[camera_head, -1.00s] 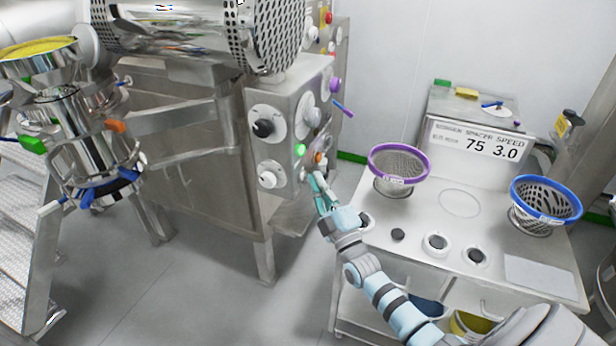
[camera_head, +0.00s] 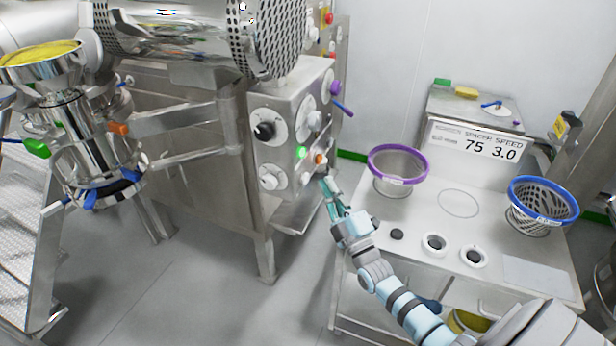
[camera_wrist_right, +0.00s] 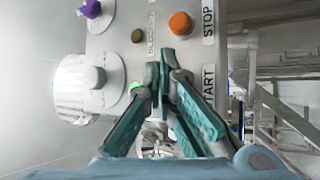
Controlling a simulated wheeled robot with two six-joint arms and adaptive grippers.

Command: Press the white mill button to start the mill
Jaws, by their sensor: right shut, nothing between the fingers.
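The steel mill control panel (camera_head: 285,165) faces right of centre in the head view, with a green light (camera_head: 300,152) and an orange button (camera_head: 319,159) near its lower edge. In the right wrist view the orange button (camera_wrist_right: 180,23) sits beside a STOP label (camera_wrist_right: 208,20), and a START label (camera_wrist_right: 208,85) lies further down. The white mill button cannot be made out; my fingers cover the area beside START. My right gripper (camera_head: 327,180) is shut and empty, its tips close to the panel's lower right part. Contact cannot be told. It also shows in the wrist view (camera_wrist_right: 160,65). My left gripper is out of view.
White dials (camera_head: 268,125) and a purple knob (camera_head: 335,88) stick out from the panel. A steel bench (camera_head: 450,225) at the right bears a purple-rimmed sieve (camera_head: 398,165) and a blue-rimmed sieve (camera_head: 543,200). A mill stand with a yellow-filled hopper (camera_head: 40,60) is at the left.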

